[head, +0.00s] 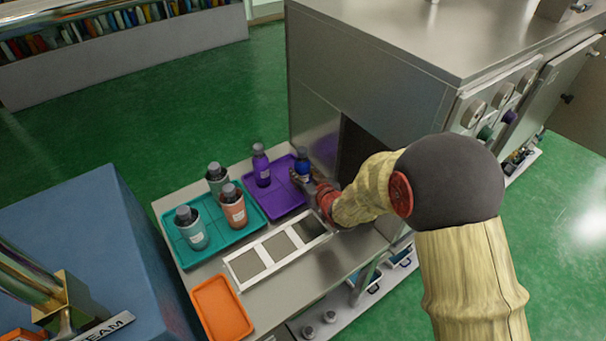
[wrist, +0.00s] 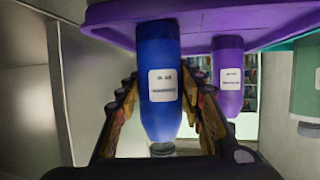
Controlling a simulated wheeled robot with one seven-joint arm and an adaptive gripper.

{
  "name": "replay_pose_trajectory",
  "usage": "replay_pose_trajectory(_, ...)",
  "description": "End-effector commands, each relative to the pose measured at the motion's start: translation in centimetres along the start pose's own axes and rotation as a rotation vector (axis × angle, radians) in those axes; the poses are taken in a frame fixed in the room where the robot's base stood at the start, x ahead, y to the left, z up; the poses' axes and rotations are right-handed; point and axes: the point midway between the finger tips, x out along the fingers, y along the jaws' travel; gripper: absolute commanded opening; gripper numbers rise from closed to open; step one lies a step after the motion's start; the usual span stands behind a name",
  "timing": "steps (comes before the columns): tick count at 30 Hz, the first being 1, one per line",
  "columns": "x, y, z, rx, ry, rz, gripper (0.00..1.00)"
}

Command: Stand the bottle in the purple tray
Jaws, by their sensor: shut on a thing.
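A dark blue bottle (head: 303,166) with a white label and a grey cap is upright between the fingers of my gripper (head: 311,187). In the wrist view, which is upside down, the fingers lie on both sides of the blue bottle (wrist: 158,85), shut on it. The bottle is at the right part of the purple tray (head: 284,207). Its base meets the tray (wrist: 110,22) in the wrist view; I cannot tell whether it rests on the floor of the tray. A purple bottle (head: 261,168) stands in the same tray, to the left.
A teal tray (head: 247,231) with two teal bottles and an orange bottle (head: 233,208) is left of the purple tray. An empty orange tray (head: 222,307) and a panel with square plates (head: 264,258) are nearer. A metal machine (head: 365,85) stands close on the right.

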Motion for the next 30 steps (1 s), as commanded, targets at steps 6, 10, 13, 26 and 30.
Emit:
replay_pose_trajectory(6,0.0,0.0,0.1,0.0,-0.001,0.0,0.48)
replay_pose_trajectory(10,0.0,0.0,0.1,0.0,0.0,0.0,0.55)
replay_pose_trajectory(13,0.0,0.0,0.1,0.0,0.0,0.0,0.56)
replay_pose_trajectory(26,-1.9,0.1,-0.3,0.0,0.001,0.001,0.56)
replay_pose_trajectory(30,-4.7,0.1,-0.3,0.001,0.0,0.002,0.56)
